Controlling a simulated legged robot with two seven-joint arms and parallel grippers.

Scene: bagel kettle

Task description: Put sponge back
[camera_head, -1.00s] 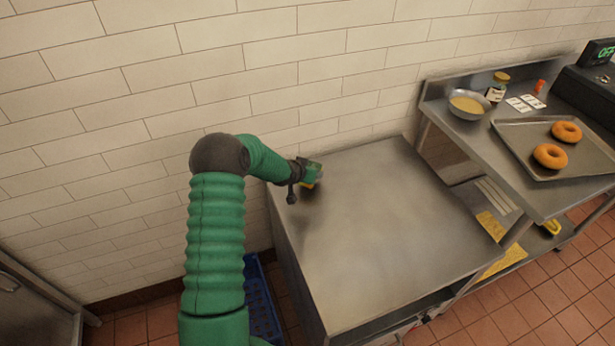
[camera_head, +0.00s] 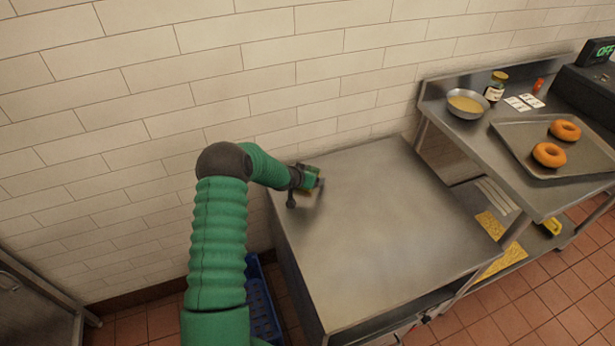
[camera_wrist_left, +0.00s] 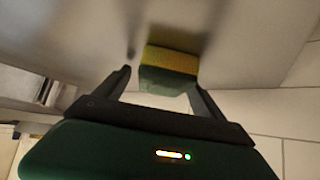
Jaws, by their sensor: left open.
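The sponge (camera_wrist_left: 168,68), yellow on one side and green on the other, shows in the left wrist view. It is at the steel counter top (camera_head: 385,225), just ahead of and partly between my left fingers. My left gripper (camera_wrist_left: 158,84) is open, a finger on either side of the sponge's near part; I cannot tell whether either touches it. In the head view my left gripper (camera_head: 314,179) is low over the counter's back left corner, near the wall. There the sponge is mostly hidden by the gripper. My right gripper is not in view.
The rest of the counter top is bare. A higher shelf at the right holds a bowl (camera_head: 467,104), a jar (camera_head: 496,87) and a tray (camera_head: 520,165) with two bagels. A tiled wall (camera_head: 310,75) stands close behind. A blue crate (camera_head: 262,303) is on the floor.

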